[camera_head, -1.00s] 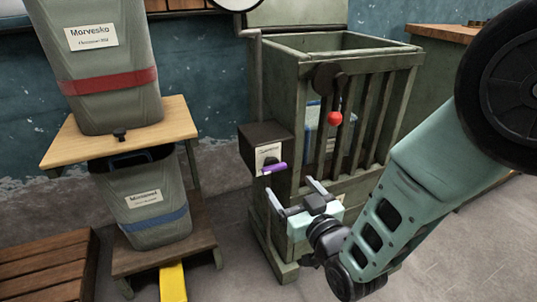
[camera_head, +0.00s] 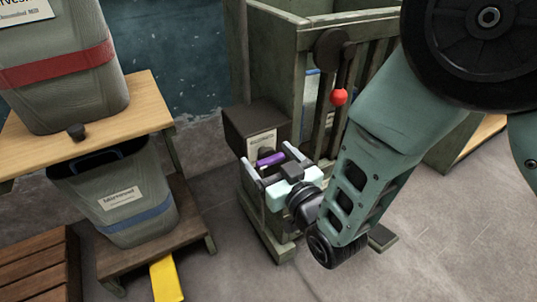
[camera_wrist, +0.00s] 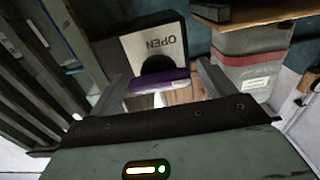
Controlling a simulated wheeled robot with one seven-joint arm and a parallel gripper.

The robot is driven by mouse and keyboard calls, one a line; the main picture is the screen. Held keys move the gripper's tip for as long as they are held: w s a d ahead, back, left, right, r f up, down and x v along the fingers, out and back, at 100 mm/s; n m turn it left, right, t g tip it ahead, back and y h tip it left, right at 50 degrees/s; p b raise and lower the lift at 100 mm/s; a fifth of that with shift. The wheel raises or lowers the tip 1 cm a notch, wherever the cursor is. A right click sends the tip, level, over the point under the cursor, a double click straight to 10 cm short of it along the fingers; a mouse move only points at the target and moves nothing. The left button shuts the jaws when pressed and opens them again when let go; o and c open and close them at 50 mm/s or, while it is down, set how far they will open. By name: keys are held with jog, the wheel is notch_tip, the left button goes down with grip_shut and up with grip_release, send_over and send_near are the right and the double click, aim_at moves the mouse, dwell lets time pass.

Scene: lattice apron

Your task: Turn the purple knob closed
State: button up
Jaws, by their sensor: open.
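The purple knob (camera_head: 270,159) is a bar-shaped handle on the front of a dark box (camera_head: 256,122) fixed to the green slatted crate. In the wrist view the purple knob (camera_wrist: 160,80) lies roughly level, below a white plate reading OPEN (camera_wrist: 155,44), which appears upside down. My gripper (camera_head: 267,160) is open, with its two fingers reaching toward the knob. In the wrist view my gripper (camera_wrist: 163,82) has one finger on each side of the knob. I cannot tell whether the fingers touch it.
A red ball-ended lever (camera_head: 338,97) hangs on the green slatted crate (camera_head: 274,60), right of the box. At left, a wooden stand (camera_head: 150,92) holds grey bins with a red band (camera_head: 62,66) and a blue band (camera_head: 140,225).

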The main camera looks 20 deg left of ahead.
jog(key=c, duration=1)
jog(key=shift+m, duration=0.4)
jog(key=m+b, duration=0.1)
jog(key=m, duration=0.2)
jog(key=shift+w+d+f+m, duration=0.1)
jog(key=shift+m, duration=0.2)
jog(key=m+b, duration=0.1)
jog(key=m, duration=0.3)
jog(key=shift+m, duration=0.3)
jog(key=m+b, duration=0.1)
jog(key=m, duration=0.3)
jog(key=shift+w+d, duration=0.1)
jog(key=shift+f+m, duration=0.1)
jog(key=shift+m, duration=2.4)
